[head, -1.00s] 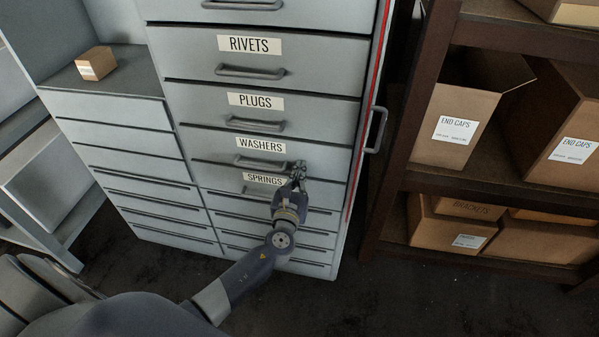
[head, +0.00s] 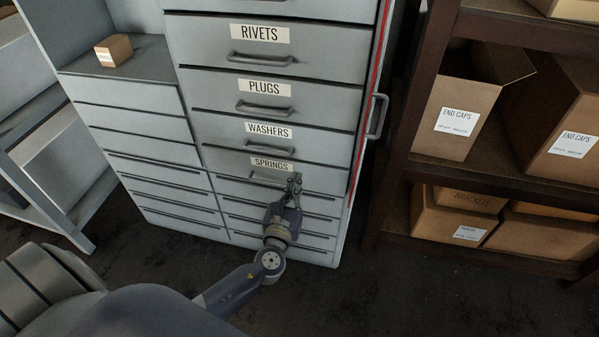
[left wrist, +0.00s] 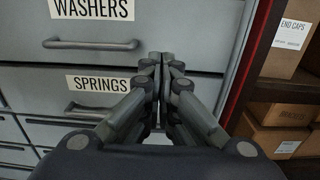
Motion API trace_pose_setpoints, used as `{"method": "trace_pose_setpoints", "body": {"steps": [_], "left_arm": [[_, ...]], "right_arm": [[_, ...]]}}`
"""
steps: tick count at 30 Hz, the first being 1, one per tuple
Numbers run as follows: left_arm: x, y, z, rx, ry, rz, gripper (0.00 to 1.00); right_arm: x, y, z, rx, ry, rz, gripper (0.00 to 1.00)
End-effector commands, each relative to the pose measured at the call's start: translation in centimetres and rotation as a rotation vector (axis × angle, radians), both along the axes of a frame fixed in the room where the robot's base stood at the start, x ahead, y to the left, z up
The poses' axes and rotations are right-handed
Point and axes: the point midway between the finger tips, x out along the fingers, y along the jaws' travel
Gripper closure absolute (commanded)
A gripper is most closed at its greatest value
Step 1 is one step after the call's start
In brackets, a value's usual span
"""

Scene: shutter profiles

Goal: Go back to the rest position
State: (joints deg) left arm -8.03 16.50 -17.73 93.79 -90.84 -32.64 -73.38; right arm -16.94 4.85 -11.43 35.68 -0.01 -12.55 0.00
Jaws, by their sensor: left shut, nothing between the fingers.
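My left gripper (head: 295,181) is in front of the grey drawer cabinet, by the right end of the springs drawer's handle (head: 268,179). In the left wrist view the gripper (left wrist: 162,62) is shut with nothing between its fingers. There the springs handle (left wrist: 100,108) is to the left of the fingers, and the washers handle (left wrist: 92,44) is above it. From the head view I cannot tell whether the fingertips touch the cabinet. All the labelled drawers in view look closed. My right gripper is not in view.
A dark shelf rack (head: 400,168) with cardboard boxes such as the end caps box (head: 458,105) stands right of the cabinet. A small box (head: 114,49) sits on the lower cabinet top at left. Dark floor (head: 345,290) is bare in front.

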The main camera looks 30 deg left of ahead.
Motion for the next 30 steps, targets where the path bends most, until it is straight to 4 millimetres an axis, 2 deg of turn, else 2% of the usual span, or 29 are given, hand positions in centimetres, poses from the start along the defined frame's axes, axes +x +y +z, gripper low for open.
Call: {"method": "trace_pose_setpoints", "body": {"steps": [2, 6, 13, 17, 20, 23, 24, 26, 27, 29, 30], "left_arm": [[-1.3, -0.3, 0.0, 0.001, 0.002, -0.002, 1.00], [-2.6, -0.6, 0.0, 0.001, 0.001, 0.000, 1.00], [-3.2, -0.8, -0.1, 0.000, 0.001, -0.001, 1.00], [-3.4, -0.4, -2.0, -0.063, 0.039, 0.009, 1.00], [-4.4, 0.2, -6.6, -0.213, 0.121, 0.040, 1.00], [-6.7, 1.0, -13.3, -0.455, 0.234, 0.116, 1.00], [-8.0, 1.2, -16.1, -0.562, 0.279, 0.160, 1.00], [-10.3, 1.4, -20.2, -0.725, 0.337, 0.238, 1.00], [-12.0, 1.5, -22.7, -0.833, 0.371, 0.297, 1.00], [-14.9, 1.5, -26.4, -0.995, 0.415, 0.401, 1.00], [-17.0, 1.3, -28.7, -1.104, 0.437, 0.479, 1.00]], "right_arm": [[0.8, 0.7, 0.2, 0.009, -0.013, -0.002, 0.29], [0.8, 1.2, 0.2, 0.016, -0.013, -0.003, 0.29], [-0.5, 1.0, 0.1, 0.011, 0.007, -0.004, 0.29], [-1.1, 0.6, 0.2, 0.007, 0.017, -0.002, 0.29], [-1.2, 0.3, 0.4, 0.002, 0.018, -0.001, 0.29], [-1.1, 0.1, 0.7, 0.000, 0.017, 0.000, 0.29], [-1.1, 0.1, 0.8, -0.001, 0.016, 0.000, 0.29], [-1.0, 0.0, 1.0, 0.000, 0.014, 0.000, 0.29], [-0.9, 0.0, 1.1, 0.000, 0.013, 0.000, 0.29], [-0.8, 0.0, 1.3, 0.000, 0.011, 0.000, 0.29], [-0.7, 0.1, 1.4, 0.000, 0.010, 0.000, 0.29]]}}
